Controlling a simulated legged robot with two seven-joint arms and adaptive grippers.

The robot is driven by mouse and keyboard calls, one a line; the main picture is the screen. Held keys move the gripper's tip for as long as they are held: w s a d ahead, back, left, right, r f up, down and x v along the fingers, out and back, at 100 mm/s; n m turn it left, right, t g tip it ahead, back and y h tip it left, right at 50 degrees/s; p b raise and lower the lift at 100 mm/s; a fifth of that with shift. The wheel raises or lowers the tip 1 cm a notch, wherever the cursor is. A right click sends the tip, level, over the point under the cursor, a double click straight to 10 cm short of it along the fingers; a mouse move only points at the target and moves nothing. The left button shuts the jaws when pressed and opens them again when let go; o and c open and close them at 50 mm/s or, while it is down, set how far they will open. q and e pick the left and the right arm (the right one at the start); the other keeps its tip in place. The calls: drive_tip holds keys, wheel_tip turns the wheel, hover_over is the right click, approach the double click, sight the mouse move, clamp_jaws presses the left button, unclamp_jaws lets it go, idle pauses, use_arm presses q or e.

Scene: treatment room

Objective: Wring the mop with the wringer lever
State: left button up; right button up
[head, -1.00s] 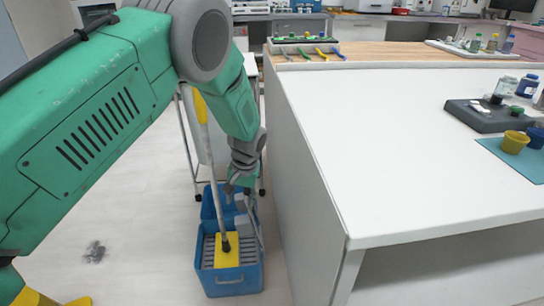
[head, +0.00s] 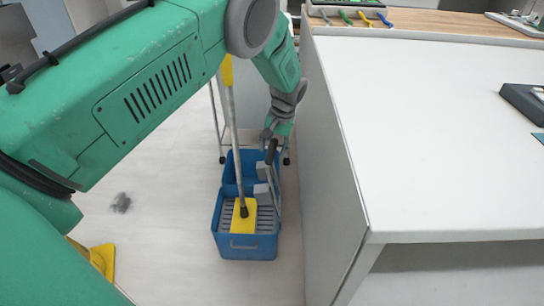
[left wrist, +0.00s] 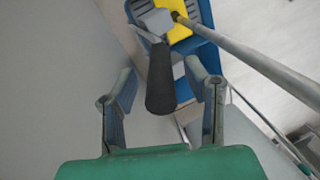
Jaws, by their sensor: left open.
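The blue mop bucket (head: 247,247) stands on the floor beside the white counter. The mop (head: 234,120) leans in it, with its yellow head (head: 244,215) on the grey slatted wringer (head: 226,221). The wringer lever (head: 272,151) rises at the bucket's right side and ends in a dark grip. My left gripper (head: 275,132) is at the top of the lever. In the left wrist view my left gripper (left wrist: 163,85) is open, with the lever's black grip (left wrist: 160,82) between its fingers and space on both sides. My right gripper is out of view.
The white counter (head: 430,130) fills the right side, its side panel close to the bucket. A wheeled stand's legs (head: 220,150) are behind the bucket. A dark stain (head: 121,203) and a yellow object (head: 101,258) are at left. Floor left of the bucket is clear.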

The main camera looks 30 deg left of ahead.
use_arm(q)
drive_tip(key=shift+a+f, duration=0.25)
drive_tip(key=shift+f, duration=0.8)
clamp_jaws()
drive_tip(key=shift+s, duration=0.1)
drive_tip(key=shift+a, duration=0.1)
